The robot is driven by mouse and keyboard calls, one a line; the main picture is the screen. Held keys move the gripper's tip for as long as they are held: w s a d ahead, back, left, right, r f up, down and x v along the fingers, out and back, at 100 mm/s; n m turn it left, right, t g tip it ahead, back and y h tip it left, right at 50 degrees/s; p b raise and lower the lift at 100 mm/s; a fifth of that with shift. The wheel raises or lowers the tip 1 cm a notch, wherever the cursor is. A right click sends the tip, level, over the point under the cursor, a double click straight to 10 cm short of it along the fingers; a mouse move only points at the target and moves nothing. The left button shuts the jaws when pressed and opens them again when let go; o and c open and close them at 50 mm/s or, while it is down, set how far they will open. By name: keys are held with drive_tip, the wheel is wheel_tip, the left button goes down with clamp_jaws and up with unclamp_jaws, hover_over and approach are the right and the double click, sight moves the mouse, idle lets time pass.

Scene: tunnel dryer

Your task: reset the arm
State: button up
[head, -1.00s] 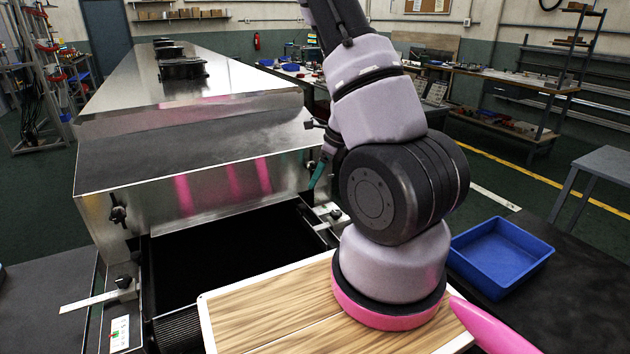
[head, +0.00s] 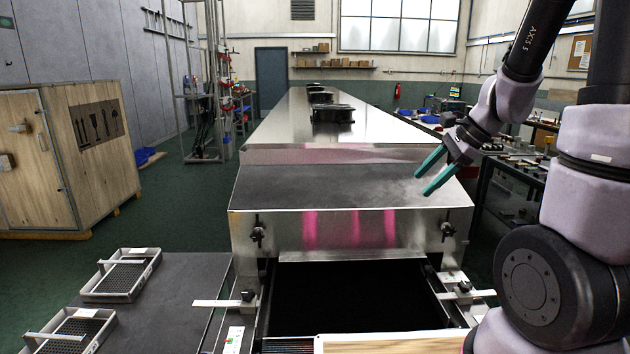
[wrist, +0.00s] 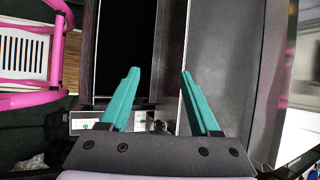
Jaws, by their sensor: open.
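My gripper (head: 436,172) has two teal fingers and is open and empty. In the head view it hangs in the air in front of the sloped metal hood of the tunnel dryer (head: 330,228), toward the hood's right side. In the wrist view the gripper (wrist: 157,75) shows its fingers spread apart with nothing between them. The dryer's dark belt (head: 345,298) runs out from under the hood, and it also shows in the wrist view (wrist: 125,45).
Two grey trays (head: 120,275) lie on a dark table (head: 165,315) at the left. A wooden crate (head: 70,160) stands on the floor at far left. A wooden-topped surface (head: 390,344) is at the bottom edge.

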drive_tip(key=s+a+r+n+t+h, duration=0.1)
drive_tip(key=s+r+n+t+h, duration=0.2)
drive_tip(key=s+r+n, duration=0.9)
wheel_tip(320, 180, up, 4)
drive_tip(key=shift+s+a+h, duration=0.3)
drive_tip(key=shift+s+h, duration=0.2)
drive_tip(key=shift+s, duration=0.35)
idle(0.8)
